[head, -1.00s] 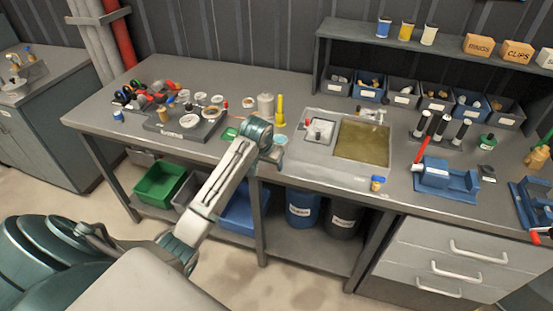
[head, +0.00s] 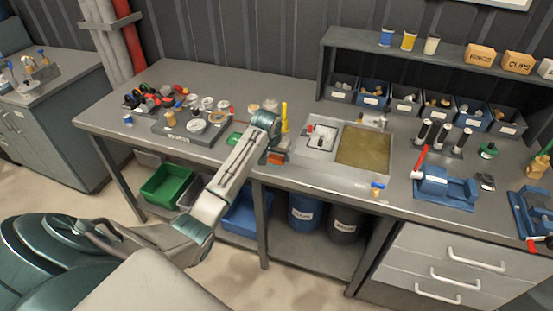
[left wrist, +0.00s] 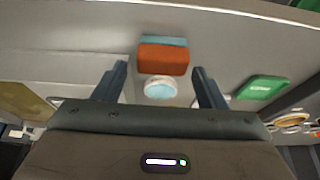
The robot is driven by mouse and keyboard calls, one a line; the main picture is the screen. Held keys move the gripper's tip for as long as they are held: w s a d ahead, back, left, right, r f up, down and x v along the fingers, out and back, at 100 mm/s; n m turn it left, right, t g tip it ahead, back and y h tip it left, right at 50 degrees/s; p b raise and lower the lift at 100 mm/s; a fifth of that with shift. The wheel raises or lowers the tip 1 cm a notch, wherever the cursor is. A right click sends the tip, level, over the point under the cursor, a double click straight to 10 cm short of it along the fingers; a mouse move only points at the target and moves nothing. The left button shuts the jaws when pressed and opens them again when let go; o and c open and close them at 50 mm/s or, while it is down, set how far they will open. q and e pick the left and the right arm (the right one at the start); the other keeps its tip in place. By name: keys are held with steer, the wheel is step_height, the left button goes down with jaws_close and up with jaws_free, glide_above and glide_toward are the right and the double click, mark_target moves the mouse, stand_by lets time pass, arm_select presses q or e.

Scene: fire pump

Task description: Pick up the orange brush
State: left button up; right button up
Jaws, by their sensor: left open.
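An orange block with a light blue strip along one side, which looks like the orange brush (left wrist: 163,59), lies near the bench's front edge. It also shows in the head view (head: 277,159), just beside my left gripper (head: 273,147). In the left wrist view my left gripper (left wrist: 159,68) is open and empty, one finger on each side of the line to the brush. The brush lies a little beyond the fingertips. A small round pale-blue-topped pot (left wrist: 160,88) sits between the fingers in that view. My right gripper is not in view.
A green item (left wrist: 263,88) lies to one side of the brush. In the head view a yellow upright bottle (head: 285,118) stands behind my gripper. The sink-like tray (head: 363,148) is to the right, and a grey board with small parts (head: 180,135) to the left.

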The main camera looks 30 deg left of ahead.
mark_target(276, 156)
arm_select(q)
steer(key=shift+p+x, duration=0.45)
steer(key=shift+x, duration=1.4)
steer(key=shift+s+a, duration=0.1)
steer(key=shift+s, duration=0.05)
steer(key=c, duration=0.8)
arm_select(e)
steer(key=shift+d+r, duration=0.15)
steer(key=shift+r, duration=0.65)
arm_select(q)
steer(key=shift+r, duration=0.15)
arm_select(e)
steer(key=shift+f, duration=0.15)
